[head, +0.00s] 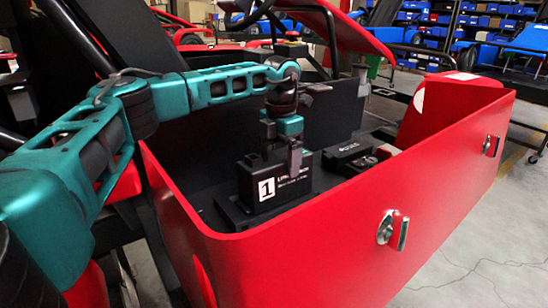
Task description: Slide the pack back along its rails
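The pack (252,190) is a black box with a white "1" label, standing upright inside the red side pod at its left part. It appears to sit on a dark rail or tray base (232,214); the rails under it are mostly hidden. My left gripper (289,158) points down at the top of the pack, with a grey finger in front of its upper face. The other finger is hidden, so I cannot tell whether it grips the pack. My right gripper is not in view.
The red pod wall (330,235) with two metal latches (392,230) runs along the front. A black unit (355,158) lies right of the pack inside the pod. A red panel (345,28) overhangs behind. Shelves with blue bins (490,22) stand far back.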

